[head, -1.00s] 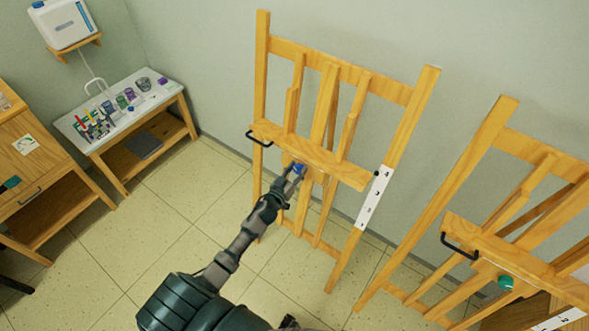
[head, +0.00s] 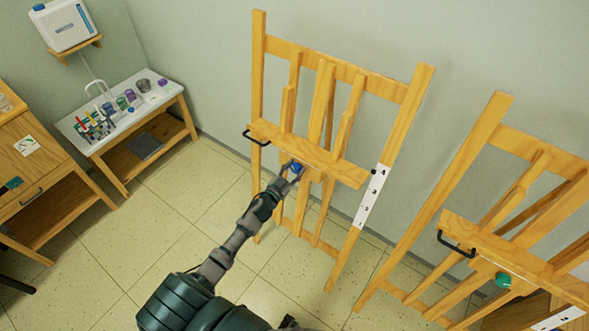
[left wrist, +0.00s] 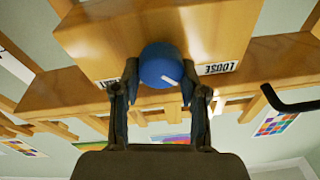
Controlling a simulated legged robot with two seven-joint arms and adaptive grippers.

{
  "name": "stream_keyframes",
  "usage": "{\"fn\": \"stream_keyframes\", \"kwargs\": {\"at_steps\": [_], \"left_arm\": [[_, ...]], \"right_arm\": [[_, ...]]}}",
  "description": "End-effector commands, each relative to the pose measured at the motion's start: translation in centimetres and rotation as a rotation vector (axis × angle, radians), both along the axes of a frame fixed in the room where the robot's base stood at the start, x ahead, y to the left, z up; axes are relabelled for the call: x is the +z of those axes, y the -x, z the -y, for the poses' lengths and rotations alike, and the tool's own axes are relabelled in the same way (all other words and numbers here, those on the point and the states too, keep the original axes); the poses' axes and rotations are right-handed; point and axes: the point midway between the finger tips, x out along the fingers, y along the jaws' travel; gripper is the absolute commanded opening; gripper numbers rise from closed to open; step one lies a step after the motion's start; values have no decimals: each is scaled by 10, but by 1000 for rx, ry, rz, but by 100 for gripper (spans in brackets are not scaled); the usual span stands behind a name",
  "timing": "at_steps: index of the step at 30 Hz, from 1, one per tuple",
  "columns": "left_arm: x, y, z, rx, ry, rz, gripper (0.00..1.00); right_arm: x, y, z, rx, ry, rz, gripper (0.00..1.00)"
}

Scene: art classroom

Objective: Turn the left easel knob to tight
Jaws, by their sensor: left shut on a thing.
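The left easel (head: 260,75) is light wood and stands against the wall. Its blue knob (head: 297,167) is on the front under the ledge (head: 320,158). My left gripper (head: 293,170) is at the knob. In the left wrist view the two fingers are shut on the sides of the round blue knob (left wrist: 158,62). A white line on the knob points toward the lower right in that view. An upside-down LOOSE label (left wrist: 218,68) is right of the knob. Another white label (left wrist: 108,83) on the left is mostly hidden by a finger. My right gripper is not in view.
A second easel (head: 470,180) with a green knob (head: 503,280) stands at the right. A black handle (head: 257,139) sticks out at the left end of the left easel's ledge. A table (head: 75,128) with paint jars is at the left. The floor between is clear.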

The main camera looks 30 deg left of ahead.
Motion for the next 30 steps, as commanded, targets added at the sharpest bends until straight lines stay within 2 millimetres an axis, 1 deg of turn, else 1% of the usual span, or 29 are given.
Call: {"fn": "stream_keyframes", "kwargs": {"at_steps": [9, 30], "left_arm": [[4, -2, -5, -48, -298, 28, 8], [6, -3, -13, -152, -953, 75, 8]], "right_arm": [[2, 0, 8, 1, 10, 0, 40], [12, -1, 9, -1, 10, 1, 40]]}}
